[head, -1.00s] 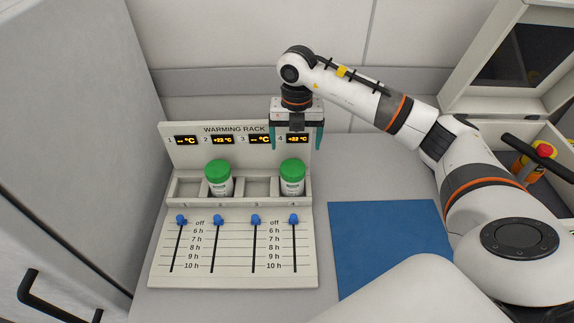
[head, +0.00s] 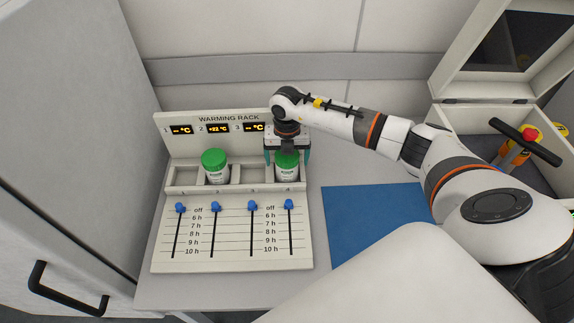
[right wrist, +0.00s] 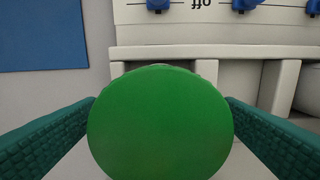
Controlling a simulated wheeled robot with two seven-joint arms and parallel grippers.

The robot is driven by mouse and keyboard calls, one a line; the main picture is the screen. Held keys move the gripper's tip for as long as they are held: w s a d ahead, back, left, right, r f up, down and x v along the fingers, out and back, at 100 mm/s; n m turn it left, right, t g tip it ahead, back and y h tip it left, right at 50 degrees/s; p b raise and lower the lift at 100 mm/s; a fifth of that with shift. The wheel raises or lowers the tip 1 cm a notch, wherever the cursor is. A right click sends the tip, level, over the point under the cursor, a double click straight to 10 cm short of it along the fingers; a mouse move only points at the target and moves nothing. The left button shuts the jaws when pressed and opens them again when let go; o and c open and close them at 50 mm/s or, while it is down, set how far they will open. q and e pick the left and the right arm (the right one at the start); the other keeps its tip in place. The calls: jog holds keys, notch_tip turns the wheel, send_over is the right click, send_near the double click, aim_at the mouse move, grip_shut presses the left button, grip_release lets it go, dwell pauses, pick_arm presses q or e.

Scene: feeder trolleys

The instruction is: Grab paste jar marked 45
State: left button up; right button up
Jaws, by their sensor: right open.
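Two white jars with green lids stand in the warming rack (head: 235,247). One jar (head: 215,167) is in slot 2. The other jar (head: 287,172) is in slot 4, and its green lid fills the middle of the right wrist view (right wrist: 160,122). The jar labels are too small to read, so I cannot tell which is marked 45. My right gripper (head: 288,160) is open, pointing down over the slot 4 jar, with a teal finger on each side of its lid. The gripper hides part of that lid and the slot 4 display. My left gripper is not in view.
Slots 1 and 3 of the rack are empty. Blue sliders (head: 252,206) stand at the off end of the rack's front panel. A blue mat (head: 372,222) lies to the right. A grey cabinet (head: 70,120) stands left; an open-lidded box (head: 480,115) stands at the right.

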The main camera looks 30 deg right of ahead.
jog(key=shift+c, duration=0.5)
jog(key=c, duration=1.8)
jog(key=shift+r, duration=0.1)
grip_shut()
